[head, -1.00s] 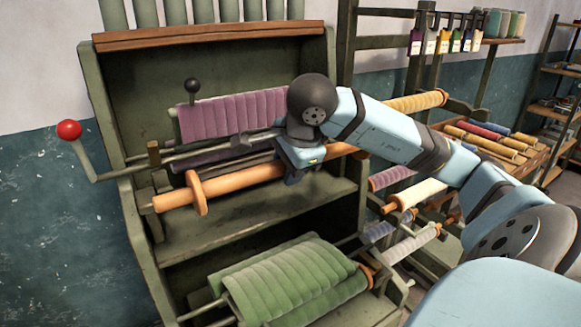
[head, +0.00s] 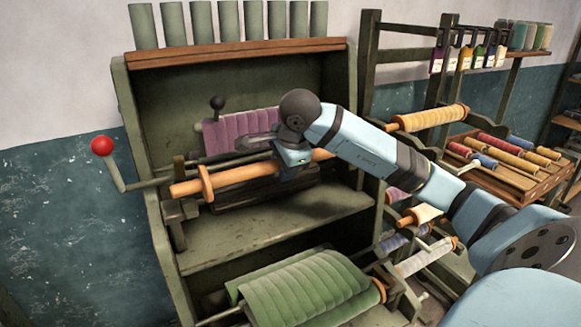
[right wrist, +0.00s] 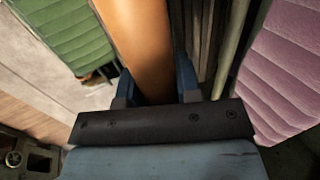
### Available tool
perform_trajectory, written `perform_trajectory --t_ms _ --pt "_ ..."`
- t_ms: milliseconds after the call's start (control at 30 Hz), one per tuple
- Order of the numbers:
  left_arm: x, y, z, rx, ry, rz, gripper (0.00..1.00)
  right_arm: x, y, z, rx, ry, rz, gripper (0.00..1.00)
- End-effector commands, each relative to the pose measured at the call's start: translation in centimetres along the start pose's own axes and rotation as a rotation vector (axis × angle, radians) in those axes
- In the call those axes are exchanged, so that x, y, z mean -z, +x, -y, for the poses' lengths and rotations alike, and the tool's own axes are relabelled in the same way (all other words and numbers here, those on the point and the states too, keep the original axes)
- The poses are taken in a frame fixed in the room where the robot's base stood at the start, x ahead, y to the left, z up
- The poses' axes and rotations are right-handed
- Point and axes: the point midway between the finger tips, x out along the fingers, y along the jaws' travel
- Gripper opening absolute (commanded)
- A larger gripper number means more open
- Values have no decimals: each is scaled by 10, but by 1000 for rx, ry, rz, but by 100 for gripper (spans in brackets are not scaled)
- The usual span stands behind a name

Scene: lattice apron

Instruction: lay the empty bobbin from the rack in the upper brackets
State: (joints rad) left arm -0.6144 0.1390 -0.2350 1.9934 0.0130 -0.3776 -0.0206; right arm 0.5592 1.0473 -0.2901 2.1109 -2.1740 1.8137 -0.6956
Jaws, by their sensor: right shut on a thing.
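The empty bobbin (head: 245,172) is a bare orange-brown wooden roller with a flange near its left end. It lies roughly level across the front of the green machine's upper bay. My right gripper (head: 292,163) is shut on it right of its middle; the right wrist view shows the bare wood (right wrist: 143,45) between the blue fingers (right wrist: 155,88). The left upper bracket (head: 180,212) is a dark block just under the bobbin's left end; I cannot tell whether they touch. The right bracket is hidden by the gripper and arm. My left gripper is out of view.
Purple quilted cloth (head: 240,130) hangs behind the bobbin, and green quilted cloth (head: 305,290) lies below. A red-knobbed lever (head: 103,147) sticks out at left. The rack (head: 455,60) at right holds a yellow roll (head: 430,118); a wooden tray (head: 520,187) holds several coloured rolls.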

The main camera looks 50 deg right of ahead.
Motion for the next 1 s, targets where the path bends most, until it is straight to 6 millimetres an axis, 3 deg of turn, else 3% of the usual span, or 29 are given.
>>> perform_trajectory --t_ms 500,1000 --pt "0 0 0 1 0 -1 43 0 23 37 2 2 0 0" --pt "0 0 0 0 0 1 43 0 26 40 2 0 0 0"
